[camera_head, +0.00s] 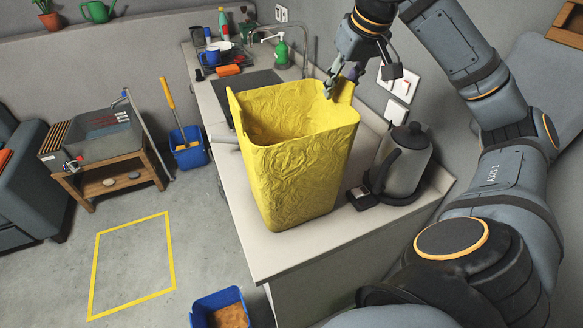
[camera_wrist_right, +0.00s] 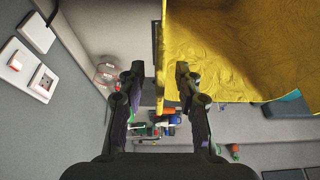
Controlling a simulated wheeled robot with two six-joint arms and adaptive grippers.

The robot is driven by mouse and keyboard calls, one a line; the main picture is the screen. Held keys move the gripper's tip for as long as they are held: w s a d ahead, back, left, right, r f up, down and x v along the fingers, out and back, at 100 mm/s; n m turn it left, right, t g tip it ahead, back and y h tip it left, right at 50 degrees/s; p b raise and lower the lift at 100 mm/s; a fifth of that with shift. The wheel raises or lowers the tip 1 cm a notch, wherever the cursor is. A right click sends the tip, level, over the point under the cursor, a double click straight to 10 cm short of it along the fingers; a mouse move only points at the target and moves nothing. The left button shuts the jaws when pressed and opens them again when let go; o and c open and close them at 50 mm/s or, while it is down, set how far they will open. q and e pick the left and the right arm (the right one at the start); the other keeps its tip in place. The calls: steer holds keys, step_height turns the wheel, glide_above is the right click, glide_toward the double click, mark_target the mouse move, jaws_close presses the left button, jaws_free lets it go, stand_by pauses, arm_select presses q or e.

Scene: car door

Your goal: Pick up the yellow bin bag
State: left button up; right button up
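The yellow bin bag (camera_head: 300,165) is tall, crinkled and open at the top. It stands upright on the light countertop (camera_head: 285,250) in the head view. My right gripper (camera_head: 341,80) is at its back right rim, fingers pointing down. In the right wrist view the fingers (camera_wrist_right: 157,75) are apart, and an edge of the yellow bag (camera_wrist_right: 225,60) lies between them, nearer the right finger in the picture. I cannot tell whether a finger touches the bag. My left gripper is not in view.
A grey kettle (camera_head: 404,165) stands right of the bag. Behind it are a sink, tap, green soap bottle (camera_head: 281,52) and cups. A wall socket (camera_head: 398,82) is near the right arm. A blue bin (camera_head: 220,308) and yellow floor square (camera_head: 131,219) are lower left.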

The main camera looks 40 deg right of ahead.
steer(key=shift+w+d+f, duration=0.1)
steer(key=shift+w+f, duration=0.1)
steer(key=shift+w, duration=0.05)
steer(key=shift+s+r, duration=0.1)
steer(key=shift+s, duration=0.1)
steer(key=c, duration=0.6)
jaws_close()
